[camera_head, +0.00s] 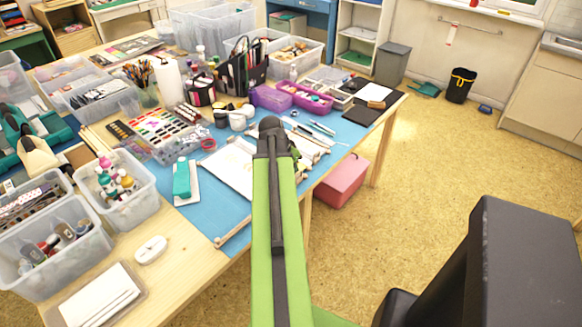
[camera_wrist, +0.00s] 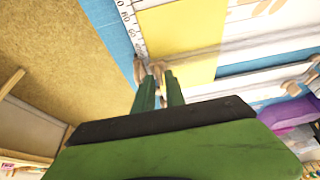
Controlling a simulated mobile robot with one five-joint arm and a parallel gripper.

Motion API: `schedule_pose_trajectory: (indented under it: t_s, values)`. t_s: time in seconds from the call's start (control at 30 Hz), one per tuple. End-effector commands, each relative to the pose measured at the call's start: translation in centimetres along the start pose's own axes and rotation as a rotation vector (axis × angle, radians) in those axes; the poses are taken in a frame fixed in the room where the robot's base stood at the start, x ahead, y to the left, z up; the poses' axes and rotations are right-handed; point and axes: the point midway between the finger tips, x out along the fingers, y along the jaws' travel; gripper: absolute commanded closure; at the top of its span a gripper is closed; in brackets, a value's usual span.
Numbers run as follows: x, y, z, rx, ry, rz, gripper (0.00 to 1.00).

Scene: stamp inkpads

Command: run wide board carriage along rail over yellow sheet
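In the wrist view a yellow sheet (camera_wrist: 195,38) lies on the blue mat (camera_wrist: 115,38). A strip with a printed scale (camera_wrist: 131,28) runs along its left side; I take it for the rail. A long pale board (camera_wrist: 235,54) crosses the sheet's near end, apparently the wide carriage. My gripper (camera_wrist: 158,80) has two green fingers close together at the near left end of this board. Small tan pieces show at the fingertips; whether the fingers hold them is unclear. In the head view my arm hides the gripper and most of the board.
The table holds a white sheet (camera_head: 228,168), a teal block (camera_head: 182,180) and a paint set (camera_head: 160,128). Purple boxes (camera_head: 303,98) stand beyond the work area. A pink box (camera_head: 342,182) is on the floor by the table. Open floor lies to the right.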

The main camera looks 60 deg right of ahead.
Motion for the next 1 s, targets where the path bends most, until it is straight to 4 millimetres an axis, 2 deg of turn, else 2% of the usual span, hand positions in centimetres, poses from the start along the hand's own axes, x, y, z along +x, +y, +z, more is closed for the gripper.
schedule_pose_trajectory:
  t_s: [0.03,0.1,0.53,0.67,1.0]
  values:
    - [0.0,0.0,0.1,0.000,-0.001,0.000,0.77]
    - [0.0,-0.1,0.1,-0.001,-0.002,0.000,0.70]
    - [-0.6,0.0,0.2,-0.002,-0.006,0.000,0.70]
    - [-2.1,-0.1,0.2,-0.004,-0.006,-0.001,0.70]
    - [-7.7,0.1,0.1,-0.007,-0.004,-0.004,0.70]
